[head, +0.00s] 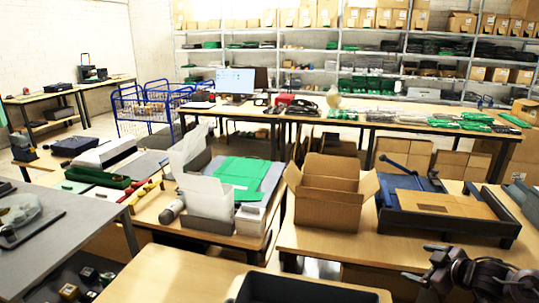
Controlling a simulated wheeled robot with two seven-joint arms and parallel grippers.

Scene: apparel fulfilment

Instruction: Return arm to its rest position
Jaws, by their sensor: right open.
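My right gripper (419,262) shows at the lower right of the head view, with its dark arm coming in from the right edge. Its fingers point left and are apart, with nothing seen between them. It appears in front of the table (330,240) that bears an open cardboard box (328,205). The gripper looks apart from the box, which is up and to its left. My left gripper is not in view.
A black tray (300,290) lies at the bottom centre, left of the right gripper. A dark-framed packing unit (450,222) with flat cardboard stands behind the gripper. Green folders (243,172) and white bins lie on the middle table. Shelves line the back.

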